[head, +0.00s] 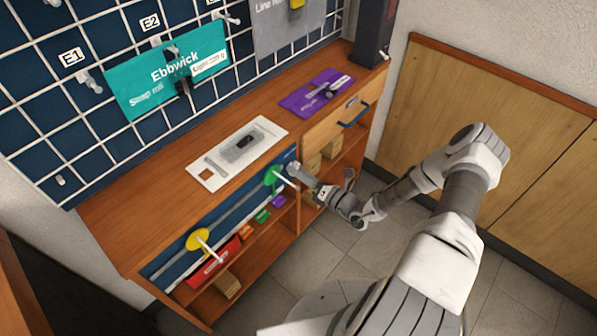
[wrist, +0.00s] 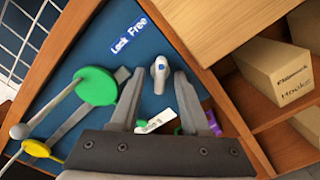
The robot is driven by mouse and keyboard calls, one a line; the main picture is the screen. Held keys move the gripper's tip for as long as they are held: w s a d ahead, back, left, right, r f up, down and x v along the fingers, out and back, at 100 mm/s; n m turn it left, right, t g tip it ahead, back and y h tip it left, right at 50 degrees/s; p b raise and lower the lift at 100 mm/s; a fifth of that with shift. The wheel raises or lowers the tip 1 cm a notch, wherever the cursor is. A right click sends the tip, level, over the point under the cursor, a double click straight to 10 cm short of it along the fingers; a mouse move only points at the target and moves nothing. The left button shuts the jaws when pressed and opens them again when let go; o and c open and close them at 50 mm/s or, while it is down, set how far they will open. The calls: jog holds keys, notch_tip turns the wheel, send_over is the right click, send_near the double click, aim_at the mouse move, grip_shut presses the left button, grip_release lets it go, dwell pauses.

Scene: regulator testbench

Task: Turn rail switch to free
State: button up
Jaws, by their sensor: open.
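The rail switch (wrist: 159,75) is a small white lever with a blue dot, mounted on a blue panel. Above it and to the left, a blue label (wrist: 129,37) reads Lock and Free. I cannot tell which word the lever points at. My gripper (wrist: 158,80) is open, its two fingers on either side of the switch in the picture; contact cannot be made out. In the head view my gripper (head: 292,170) is at the bench's front, beside the green disc (head: 272,176), and the switch is hidden.
A yellow disc (head: 197,240) and the green disc sit on a grey rail (head: 236,213) along the front, each with a pale handle sticking out. Shelves with boxes (wrist: 276,70) lie to the right. A drawer with a blue handle (head: 354,115) is further right.

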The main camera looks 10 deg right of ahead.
jog(key=p+v, duration=0.2)
jog(key=v, duration=1.5)
jog(key=shift+d+r, duration=0.1)
